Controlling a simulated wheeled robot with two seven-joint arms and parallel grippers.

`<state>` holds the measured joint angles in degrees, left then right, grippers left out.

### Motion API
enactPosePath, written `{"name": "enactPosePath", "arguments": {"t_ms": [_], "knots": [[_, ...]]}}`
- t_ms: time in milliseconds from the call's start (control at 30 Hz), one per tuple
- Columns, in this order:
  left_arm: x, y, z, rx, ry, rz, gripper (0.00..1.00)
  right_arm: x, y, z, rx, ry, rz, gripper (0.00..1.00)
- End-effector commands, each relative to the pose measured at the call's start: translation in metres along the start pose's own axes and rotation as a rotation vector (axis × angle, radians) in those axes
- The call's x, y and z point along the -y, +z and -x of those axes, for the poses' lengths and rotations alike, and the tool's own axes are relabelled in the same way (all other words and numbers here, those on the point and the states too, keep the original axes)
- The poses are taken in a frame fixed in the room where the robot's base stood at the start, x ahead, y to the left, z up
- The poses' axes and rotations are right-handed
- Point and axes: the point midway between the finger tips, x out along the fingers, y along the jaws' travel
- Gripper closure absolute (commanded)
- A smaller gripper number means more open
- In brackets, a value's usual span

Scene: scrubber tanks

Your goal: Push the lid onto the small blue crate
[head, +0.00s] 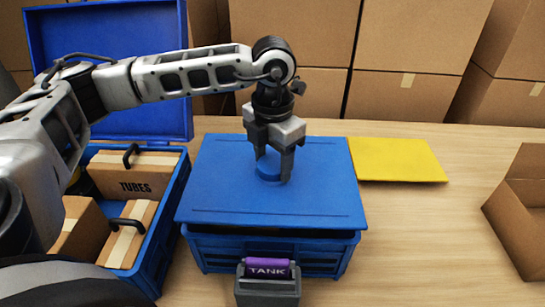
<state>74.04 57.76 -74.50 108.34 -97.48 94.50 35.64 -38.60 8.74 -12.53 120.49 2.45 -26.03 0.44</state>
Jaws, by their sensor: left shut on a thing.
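The small blue crate (268,250) stands on the table in the middle of the head view. The flat blue lid (215,195) lies over its top, slightly overhanging the front, with a dark gap showing under its front edge. I cannot tell whether it is seated. My left gripper (273,170) points down and is shut on the round blue knob (268,168) in the middle of the lid. My right gripper is not in view.
A larger open blue crate (170,215) with cartons stands at the left. A grey holder (268,288) with a purple TANK label is in front of the small crate. A yellow panel (398,160) lies at the right, near an open cardboard box (520,210). Cartons (415,40) line the back.

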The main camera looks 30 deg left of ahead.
Motion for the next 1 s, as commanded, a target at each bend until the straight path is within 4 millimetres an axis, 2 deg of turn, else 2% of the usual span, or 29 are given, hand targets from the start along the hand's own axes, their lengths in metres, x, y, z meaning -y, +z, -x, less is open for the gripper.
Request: {"name": "enactPosePath", "arguments": {"t_ms": [1000], "knots": [[0.0005, 0.0002, -0.0046, 0.001, -0.001, 0.0, 0.77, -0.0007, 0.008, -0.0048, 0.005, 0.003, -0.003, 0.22]]}}
